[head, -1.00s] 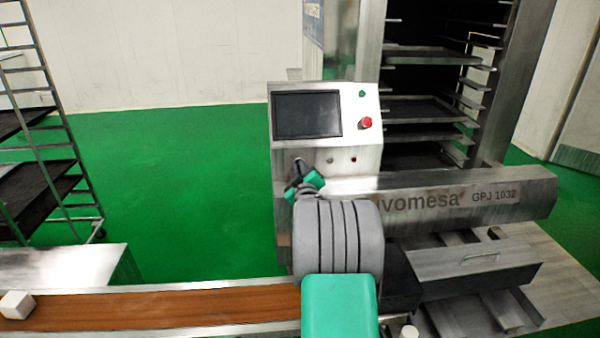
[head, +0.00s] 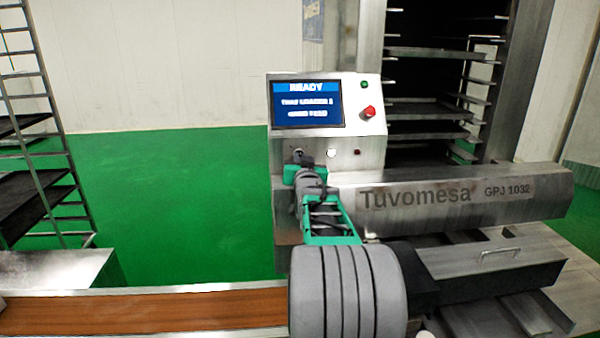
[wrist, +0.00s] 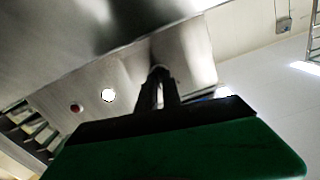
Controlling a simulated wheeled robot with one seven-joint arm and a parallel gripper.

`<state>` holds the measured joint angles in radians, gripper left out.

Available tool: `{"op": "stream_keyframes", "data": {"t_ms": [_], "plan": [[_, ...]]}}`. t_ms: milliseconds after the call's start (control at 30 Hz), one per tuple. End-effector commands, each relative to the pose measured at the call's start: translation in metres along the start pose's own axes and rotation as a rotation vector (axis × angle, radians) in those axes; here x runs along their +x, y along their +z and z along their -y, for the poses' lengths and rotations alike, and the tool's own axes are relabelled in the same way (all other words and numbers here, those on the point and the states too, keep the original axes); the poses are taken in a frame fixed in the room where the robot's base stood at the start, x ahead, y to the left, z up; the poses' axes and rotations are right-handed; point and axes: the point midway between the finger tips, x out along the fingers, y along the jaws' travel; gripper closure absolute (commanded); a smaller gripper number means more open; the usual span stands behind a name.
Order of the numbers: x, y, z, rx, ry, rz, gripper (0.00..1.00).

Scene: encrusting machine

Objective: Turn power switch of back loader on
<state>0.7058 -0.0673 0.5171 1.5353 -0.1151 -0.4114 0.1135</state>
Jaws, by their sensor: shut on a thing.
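The back loader's control panel (head: 281,141) stands in the head view's middle. Its screen (head: 307,104) is lit blue and reads READY on its top line. The power switch (head: 298,153) is at the panel's lower left, mostly covered by my gripper (head: 301,161). In the wrist view my gripper (wrist: 158,88) has its dark fingers close together around the switch knob at the panel face. The knob's exact angle is hidden. A white lamp (head: 331,153) glows to its right, also bright in the wrist view (wrist: 108,95).
A red emergency button (head: 369,112) and a green button (head: 364,85) sit right of the screen. A metal housing marked Tuvomesa (head: 545,190) juts out below. A brown conveyor belt (head: 150,310) runs at lower left. A tray rack (head: 52,150) stands far left, with open green floor between.

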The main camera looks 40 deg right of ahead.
Motion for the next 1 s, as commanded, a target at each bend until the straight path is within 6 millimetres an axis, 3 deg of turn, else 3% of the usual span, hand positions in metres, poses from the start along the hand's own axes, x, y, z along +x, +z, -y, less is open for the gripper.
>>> {"op": "stream_keyframes", "data": {"t_ms": [500,1000], "plan": [[0.0001,0.0016,0.0003,0.45,-0.003,-0.003,1.0],[0.0001,-0.0018,0.0008,0.636,-0.004,-0.003,1.0]]}}
